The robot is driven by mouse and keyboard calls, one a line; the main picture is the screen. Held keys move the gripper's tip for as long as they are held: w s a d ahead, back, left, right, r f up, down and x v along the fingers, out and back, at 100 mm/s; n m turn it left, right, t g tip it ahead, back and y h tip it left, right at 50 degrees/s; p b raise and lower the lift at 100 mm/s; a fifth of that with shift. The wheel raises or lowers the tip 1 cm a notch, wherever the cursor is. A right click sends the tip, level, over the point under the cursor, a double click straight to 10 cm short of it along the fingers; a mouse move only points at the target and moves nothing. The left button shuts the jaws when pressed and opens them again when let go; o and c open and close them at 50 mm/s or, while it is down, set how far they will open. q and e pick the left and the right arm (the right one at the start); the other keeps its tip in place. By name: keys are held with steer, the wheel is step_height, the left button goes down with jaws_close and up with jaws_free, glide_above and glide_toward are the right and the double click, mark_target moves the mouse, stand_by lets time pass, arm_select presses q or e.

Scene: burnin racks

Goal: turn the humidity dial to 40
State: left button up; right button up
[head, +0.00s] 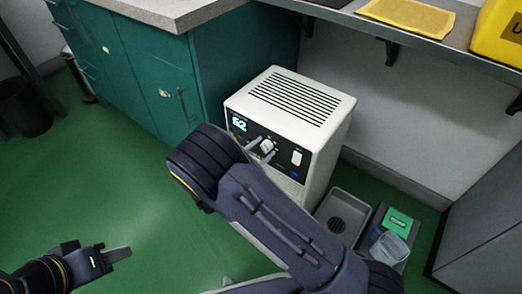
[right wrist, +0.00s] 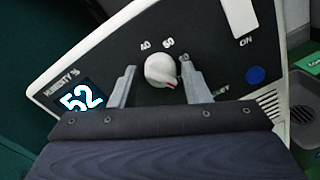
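The humidity dial (head: 267,145) is a round white knob on the black front panel of a white dehumidifier (head: 325,130). In the right wrist view the dial (right wrist: 160,69) has a red mark pointing to the lower right of the picture. Small white numbers, one reading 40, are printed above it. The display (right wrist: 81,98) reads 52. My right gripper (right wrist: 158,66) is open, with one finger on each side of the dial and a visible gap at the left finger. My left gripper (head: 115,254) is low at the left, far from the dial; its finger gap is unclear.
A white ON switch (right wrist: 239,15) and a blue button (right wrist: 255,75) sit right of the dial. A green cabinet (head: 150,80) stands left of the dehumidifier.

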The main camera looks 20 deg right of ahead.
steer(key=c, duration=0.7)
steer(key=n+t+p, duration=0.1)
steer(key=n+p, duration=0.4)
steer(key=n, duration=0.8)
steer(key=n+t+y+p, duration=0.1)
steer(key=n+p, duration=0.5)
steer(key=n, duration=0.8)
steer(key=shift+s+f, duration=0.1)
steer(key=shift+f, duration=0.05)
steer(key=shift+n+p, duration=0.55)
steer(key=shift+n, duration=1.65)
steer(key=shift+f, duration=0.1)
